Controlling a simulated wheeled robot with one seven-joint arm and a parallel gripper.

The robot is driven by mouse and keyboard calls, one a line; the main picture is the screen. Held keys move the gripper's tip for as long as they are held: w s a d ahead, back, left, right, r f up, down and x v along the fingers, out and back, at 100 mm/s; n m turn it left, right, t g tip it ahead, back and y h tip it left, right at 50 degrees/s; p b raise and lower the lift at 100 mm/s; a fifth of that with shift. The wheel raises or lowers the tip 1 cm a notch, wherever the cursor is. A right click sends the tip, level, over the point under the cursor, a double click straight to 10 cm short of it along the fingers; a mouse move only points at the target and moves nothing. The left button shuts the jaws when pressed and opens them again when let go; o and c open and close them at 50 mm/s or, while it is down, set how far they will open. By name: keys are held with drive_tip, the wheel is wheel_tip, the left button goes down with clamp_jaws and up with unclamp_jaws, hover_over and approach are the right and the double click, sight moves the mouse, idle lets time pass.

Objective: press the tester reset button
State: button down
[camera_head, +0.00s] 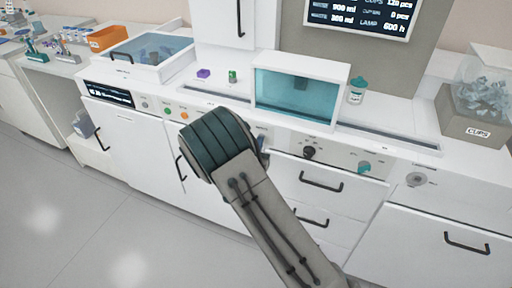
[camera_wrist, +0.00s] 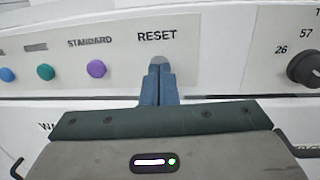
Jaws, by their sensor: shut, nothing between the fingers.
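The RESET label (camera_wrist: 157,35) is printed on the white front panel in the wrist view. My gripper (camera_wrist: 160,66) is shut and empty, its blue-grey fingertips pointing at the panel just below that label. In the head view my teal wrist and grey arm cover this part of the panel.
Left of RESET are a purple button (camera_wrist: 96,69) marked STANDARD, a green button (camera_wrist: 45,72) and a blue button (camera_wrist: 7,74). A black dial (camera_wrist: 304,68) is to the right. Drawer handles (camera_head: 320,181) stick out below the panel.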

drive_tip(key=shift+w+d+r+b, duration=0.15)
drive_tip(key=shift+w+d+b, duration=0.05)
drive_tip(key=shift+w, duration=0.2)
drive_tip(key=shift+w+d+r+b, duration=0.15)
drive_tip(key=shift+w, duration=0.2)
drive_tip(key=v, duration=1.5)
drive_tip(key=shift+a+f+b, duration=0.15)
drive_tip(key=shift+f+b, duration=0.1)
drive_tip(key=shift+b, duration=0.15)
drive_tip(key=shift+w, duration=0.2)
